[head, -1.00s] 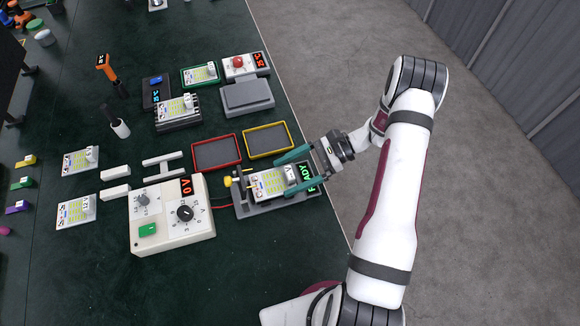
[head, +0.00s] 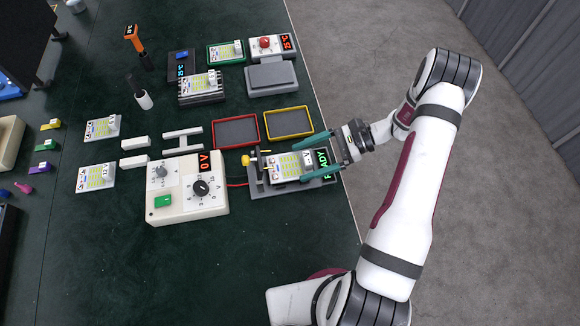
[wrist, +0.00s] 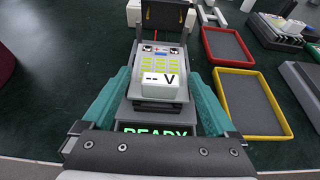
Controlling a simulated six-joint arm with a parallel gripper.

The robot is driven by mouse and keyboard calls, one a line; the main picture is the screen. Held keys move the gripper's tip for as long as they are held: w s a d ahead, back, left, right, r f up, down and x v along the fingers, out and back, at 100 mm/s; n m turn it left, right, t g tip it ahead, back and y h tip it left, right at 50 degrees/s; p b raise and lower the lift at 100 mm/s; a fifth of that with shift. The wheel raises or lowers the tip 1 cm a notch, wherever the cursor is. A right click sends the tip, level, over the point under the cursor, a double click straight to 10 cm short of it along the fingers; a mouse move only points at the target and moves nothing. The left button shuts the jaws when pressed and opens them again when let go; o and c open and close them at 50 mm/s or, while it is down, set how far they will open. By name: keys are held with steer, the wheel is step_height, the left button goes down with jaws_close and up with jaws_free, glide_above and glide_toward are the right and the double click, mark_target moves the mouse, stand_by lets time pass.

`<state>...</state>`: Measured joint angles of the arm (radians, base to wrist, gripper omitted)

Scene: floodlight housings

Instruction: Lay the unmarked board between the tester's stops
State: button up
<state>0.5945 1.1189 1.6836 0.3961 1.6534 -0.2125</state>
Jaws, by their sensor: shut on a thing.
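The tester (head: 262,191) is a grey bed with a lit READY display, a yellow knob and a red lead. A white board (head: 286,168) with yellow LED patches and a block lies at its bed. My gripper (head: 300,163) is shut on this board, with one teal finger along each side. In the wrist view the fingers (wrist: 165,85) flank the board. The fingers partly hide the stops, so I cannot tell whether the board rests fully down.
A dial box (head: 186,205) reading 0 V stands left of the tester. Empty red (head: 236,145) and yellow-rimmed (head: 289,137) trays lie behind it. Other boards lie at far left (head: 95,178), (head: 103,128) and on a black heat sink (head: 201,98). The table front is clear.

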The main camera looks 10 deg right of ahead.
steer(key=shift+f, duration=0.55)
stand_by(0.4)
steer(key=o, duration=1)
steer(key=v, duration=1.6)
steer(key=s+a+r+n+g+h, duration=0.2)
steer(key=s+a+r+n+h, duration=0.1)
steer(key=a+r, duration=0.4)
steer(key=s+a+r+n+g+h, duration=0.1)
steer(key=s+a+r+n+h, duration=0.25)
steer(key=a+r, duration=0.35)
steer(key=s+a+n+t+h, duration=0.1)
steer(key=s+a+n, duration=0.1)
steer(key=s, duration=0.2)
steer(key=s+a+n+t+h, duration=0.1)
steer(key=s+a+n+h, duration=0.1)
steer(key=s, duration=0.3)
steer(key=s+a+n+h, duration=0.2)
steer(key=s, duration=0.3)
steer(key=shift+s+r+t, duration=0.1)
steer(key=shift+r+t, duration=0.15)
steer(key=shift+t, duration=0.15)
